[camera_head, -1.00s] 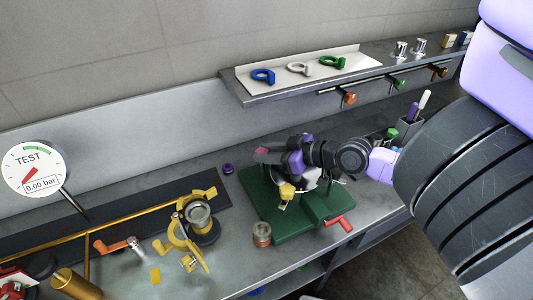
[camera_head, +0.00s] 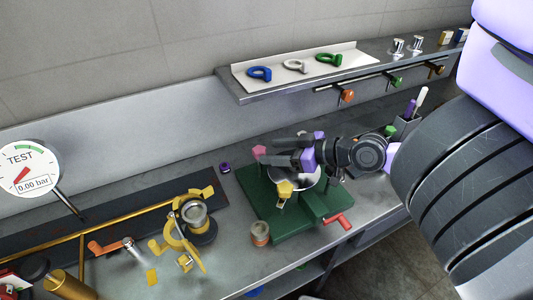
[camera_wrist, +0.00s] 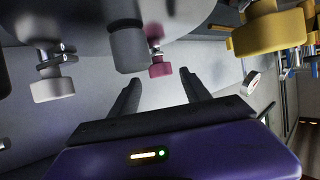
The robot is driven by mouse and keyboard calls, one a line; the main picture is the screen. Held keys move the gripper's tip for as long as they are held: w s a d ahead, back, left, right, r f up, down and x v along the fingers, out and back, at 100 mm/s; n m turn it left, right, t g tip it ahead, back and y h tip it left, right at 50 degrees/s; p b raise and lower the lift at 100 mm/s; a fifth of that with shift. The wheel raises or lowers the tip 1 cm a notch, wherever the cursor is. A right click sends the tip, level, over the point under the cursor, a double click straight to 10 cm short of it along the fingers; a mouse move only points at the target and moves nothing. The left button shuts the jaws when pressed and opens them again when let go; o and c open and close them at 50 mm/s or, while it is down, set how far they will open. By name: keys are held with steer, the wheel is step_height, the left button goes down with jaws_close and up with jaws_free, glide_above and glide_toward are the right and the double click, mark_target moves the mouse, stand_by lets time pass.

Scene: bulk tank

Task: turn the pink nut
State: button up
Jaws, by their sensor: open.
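The pink nut (camera_head: 259,151) sits at the left side of the round vessel (camera_head: 309,180) on the green base. In the wrist view the pink nut (camera_wrist: 160,68) shows on a short threaded stud, just beyond and between the fingertips. My gripper (camera_head: 272,151) is open and points left toward the pink nut. In the wrist view my gripper (camera_wrist: 158,82) has its two dark fingers apart with nothing between them. A dark grey block (camera_wrist: 127,48) hangs just left of the pink nut. My gripper and forearm hide part of the vessel.
A yellow nut (camera_head: 285,188) is on the near side of the vessel; it is large at the right in the wrist view (camera_wrist: 270,33). A red handle (camera_head: 340,221) sticks out from the green base (camera_head: 257,203). A small jar (camera_head: 260,234) stands at its left.

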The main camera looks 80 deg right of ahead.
steer(key=shift+b+v, duration=0.75)
steer(key=shift+v, duration=1.35)
